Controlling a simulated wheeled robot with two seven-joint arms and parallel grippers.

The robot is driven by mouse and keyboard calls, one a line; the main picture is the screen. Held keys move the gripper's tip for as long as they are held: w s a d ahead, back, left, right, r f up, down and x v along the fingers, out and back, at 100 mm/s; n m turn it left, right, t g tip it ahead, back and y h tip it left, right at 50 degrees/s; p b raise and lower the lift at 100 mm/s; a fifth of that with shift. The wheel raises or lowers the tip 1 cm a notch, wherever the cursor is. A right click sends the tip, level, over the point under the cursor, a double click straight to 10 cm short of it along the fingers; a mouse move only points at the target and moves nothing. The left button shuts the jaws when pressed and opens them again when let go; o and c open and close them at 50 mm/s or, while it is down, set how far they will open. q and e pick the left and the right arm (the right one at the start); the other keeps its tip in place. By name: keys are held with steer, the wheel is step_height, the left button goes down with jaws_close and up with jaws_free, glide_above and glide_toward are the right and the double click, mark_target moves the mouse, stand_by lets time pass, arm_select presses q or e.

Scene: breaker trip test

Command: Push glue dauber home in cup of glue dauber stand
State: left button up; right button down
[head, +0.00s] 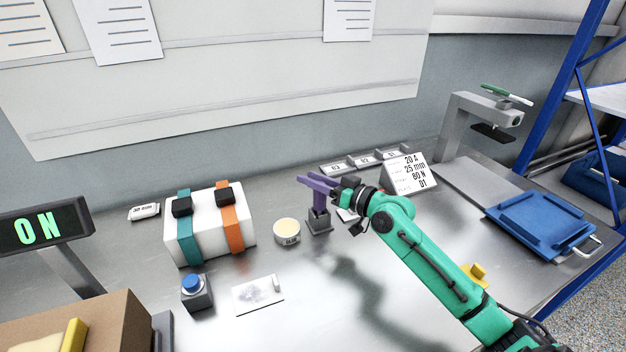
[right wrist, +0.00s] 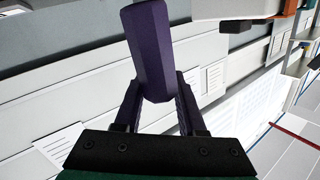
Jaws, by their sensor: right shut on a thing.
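The glue dauber (head: 320,200) shows as a purple upright handle above the dark grey glue dauber stand (head: 319,223). Its lower end meets the stand's cup; how deep it sits cannot be told. My right gripper (head: 318,184) comes in from the right with purple fingers and is shut on the dauber's upper part. In the right wrist view the dauber's purple handle (right wrist: 150,45) lies between my fingertips (right wrist: 158,92). The stand does not show in that view. My left gripper is not in view.
A cream-topped glue pot (head: 287,231) stands just left of the stand. Further left are a strapped white box (head: 207,250) and a blue button (head: 193,284). A tilted label card (head: 411,173) and a blue tray (head: 540,222) are to the right.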

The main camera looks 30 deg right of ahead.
steer(key=shift+f+b, duration=0.3)
steer(key=shift+f, duration=0.1)
steer(key=shift+c, duration=2.1)
jaws_free()
steer(key=shift+r, duration=0.1)
steer(key=shift+s+d, duration=0.15)
steer(key=shift+s, duration=0.1)
steer(key=b+v, duration=0.5)
steer(key=v, duration=0.9)
